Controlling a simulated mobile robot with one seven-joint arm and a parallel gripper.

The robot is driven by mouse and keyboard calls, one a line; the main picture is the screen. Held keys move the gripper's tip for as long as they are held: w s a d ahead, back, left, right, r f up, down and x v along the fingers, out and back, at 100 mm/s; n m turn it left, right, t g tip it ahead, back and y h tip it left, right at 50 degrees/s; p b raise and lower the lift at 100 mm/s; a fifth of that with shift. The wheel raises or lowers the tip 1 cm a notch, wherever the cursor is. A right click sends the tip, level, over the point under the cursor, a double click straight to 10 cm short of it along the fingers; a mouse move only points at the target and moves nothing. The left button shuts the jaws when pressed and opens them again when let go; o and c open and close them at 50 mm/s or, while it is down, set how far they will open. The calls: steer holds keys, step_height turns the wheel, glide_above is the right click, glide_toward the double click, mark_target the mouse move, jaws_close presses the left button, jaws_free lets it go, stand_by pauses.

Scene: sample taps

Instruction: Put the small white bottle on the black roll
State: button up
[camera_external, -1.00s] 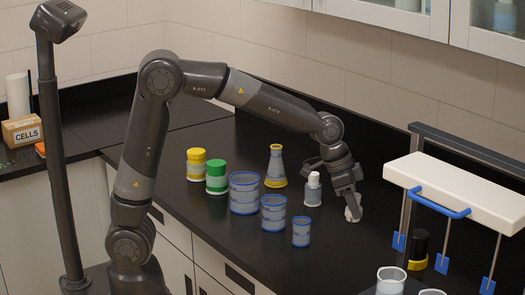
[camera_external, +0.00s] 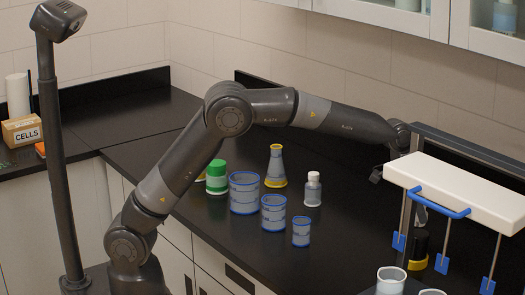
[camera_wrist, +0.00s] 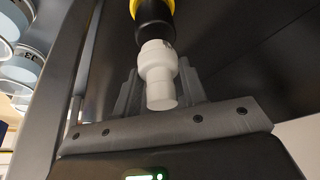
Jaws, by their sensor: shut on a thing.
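The small white bottle (camera_wrist: 157,72) is between the fingers of my gripper (camera_wrist: 160,90) in the wrist view, and the gripper is shut on it. Just beyond it is the black roll (camera_wrist: 155,28) with a yellow end. Bottle and roll overlap in that view; I cannot tell whether they touch. In the external view the black roll (camera_external: 418,245) stands upright on a yellow base under the white-topped stand. My fingers are mostly hidden behind the stand there, and a small pale patch above the roll may be the bottle.
The white-topped stand (camera_external: 455,182) has a blue handle and hanging blue paddles close to my gripper. White cups (camera_external: 391,281) stand in front of it. Blue-rimmed beakers (camera_external: 273,213), a yellow-rimmed flask (camera_external: 276,166) and a grey bottle (camera_external: 313,190) are left. The counter between is clear.

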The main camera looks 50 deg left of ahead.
steer(key=shift+w+d, duration=0.35)
steer(key=shift+f, duration=1.75)
steer(key=shift+f, duration=0.15)
steer(key=o, duration=1)
steer(key=shift+c, duration=0.2)
